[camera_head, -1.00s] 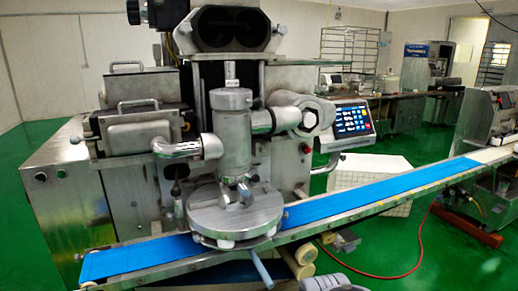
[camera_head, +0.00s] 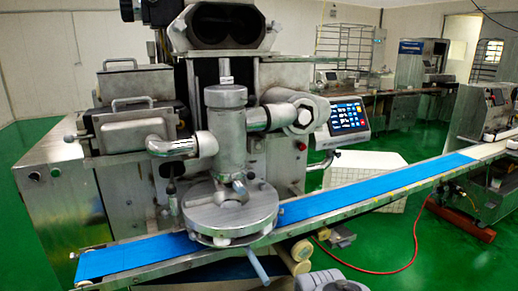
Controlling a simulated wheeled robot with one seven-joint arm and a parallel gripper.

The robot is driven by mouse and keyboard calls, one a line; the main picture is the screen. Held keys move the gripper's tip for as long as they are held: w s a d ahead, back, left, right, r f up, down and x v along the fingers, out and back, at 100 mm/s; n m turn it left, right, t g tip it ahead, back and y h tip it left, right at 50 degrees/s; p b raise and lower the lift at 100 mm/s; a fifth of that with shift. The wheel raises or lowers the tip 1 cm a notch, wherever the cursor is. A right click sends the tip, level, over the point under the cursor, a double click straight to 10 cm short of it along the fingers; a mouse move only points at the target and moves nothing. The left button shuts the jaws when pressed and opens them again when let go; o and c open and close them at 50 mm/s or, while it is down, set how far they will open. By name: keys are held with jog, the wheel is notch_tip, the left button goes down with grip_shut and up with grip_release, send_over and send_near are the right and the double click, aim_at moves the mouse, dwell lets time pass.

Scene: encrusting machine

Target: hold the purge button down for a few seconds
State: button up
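The encrusting machine (camera_head: 125,185) stands in front of me at the centre and left. Its control panel (camera_head: 345,122) is a tilted grey box with a lit blue touch screen (camera_head: 349,115) of several small icons, right of the central metal cylinder. The icons are too small to read, so I cannot tell which one is the purge button. A red button (camera_head: 301,146) sits on the machine's front, left of and below the panel. My gripper is not in view. A grey rounded shape at the bottom edge seems to be part of my arm.
A long conveyor with a blue belt (camera_head: 375,190) runs across the front, under the round metal plate (camera_head: 232,215) and up to the right. A red hose (camera_head: 413,245) lies on the green floor. A white crate (camera_head: 365,170) stands behind the belt.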

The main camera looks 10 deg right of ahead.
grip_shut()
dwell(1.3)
